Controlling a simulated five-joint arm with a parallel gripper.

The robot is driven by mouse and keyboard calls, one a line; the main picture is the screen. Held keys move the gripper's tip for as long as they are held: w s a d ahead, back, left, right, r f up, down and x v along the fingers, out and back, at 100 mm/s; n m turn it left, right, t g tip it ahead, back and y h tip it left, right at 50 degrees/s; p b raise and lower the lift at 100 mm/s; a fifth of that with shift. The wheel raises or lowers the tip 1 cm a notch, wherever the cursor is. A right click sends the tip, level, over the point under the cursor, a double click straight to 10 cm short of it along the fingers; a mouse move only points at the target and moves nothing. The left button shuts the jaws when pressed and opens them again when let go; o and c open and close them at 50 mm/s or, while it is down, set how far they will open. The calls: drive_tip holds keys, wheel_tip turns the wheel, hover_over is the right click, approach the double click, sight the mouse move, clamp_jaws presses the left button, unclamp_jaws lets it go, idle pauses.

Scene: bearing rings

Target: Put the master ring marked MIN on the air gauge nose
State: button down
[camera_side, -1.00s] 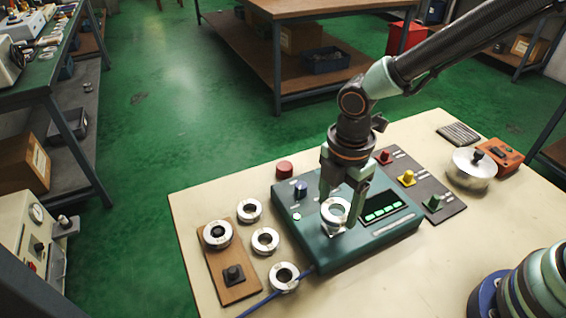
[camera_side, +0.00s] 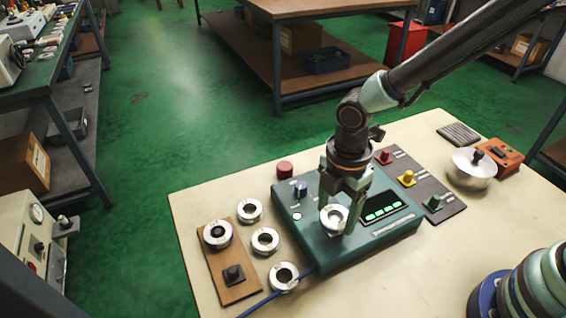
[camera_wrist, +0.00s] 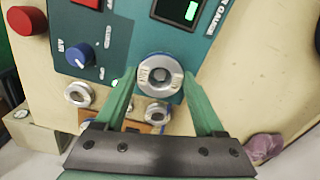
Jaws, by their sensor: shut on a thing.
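A silver ring (camera_side: 333,219) is between the fingers of my gripper (camera_side: 342,215), over the front part of the teal air gauge (camera_side: 320,258). The wrist view shows the ring (camera_wrist: 160,90) between the two green fingertips (camera_wrist: 161,80), with a grey round centre. The gauge nose is not clearly visible; I cannot tell whether the ring is around it or just above it. The ring's marking is not legible. My gripper is shut on the ring.
Loose rings (camera_side: 249,210), (camera_side: 265,241) and (camera_side: 284,277) lie left of the gauge. Another ring (camera_side: 218,235) is on a wooden board (camera_side: 218,268) with a black post. A blue knob (camera_side: 300,190) is on the gauge. A panel of coloured knobs (camera_side: 428,186) stands right.

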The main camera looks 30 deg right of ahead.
drive_tip(key=shift+f, duration=0.75)
idle(1.2)
unclamp_jaws()
drive_tip(key=shift+r, duration=3.75)
drive_tip(key=s+d+r+m+t, duration=0.1)
drive_tip(key=d+r+m+t, duration=0.1)
drive_tip(key=d+r+m, duration=0.4)
drive_tip(key=s+d+r+m+t, duration=0.1)
drive_tip(key=d+r+m+t, duration=0.2)
drive_tip(key=d+m, duration=1)
wheel_tip(320, 180, up, 4)
drive_tip(key=shift+d+f+m+t, duration=0.25)
drive_tip(key=shift+d+m+t, duration=0.05)
drive_tip(key=shift+m, duration=0.5)
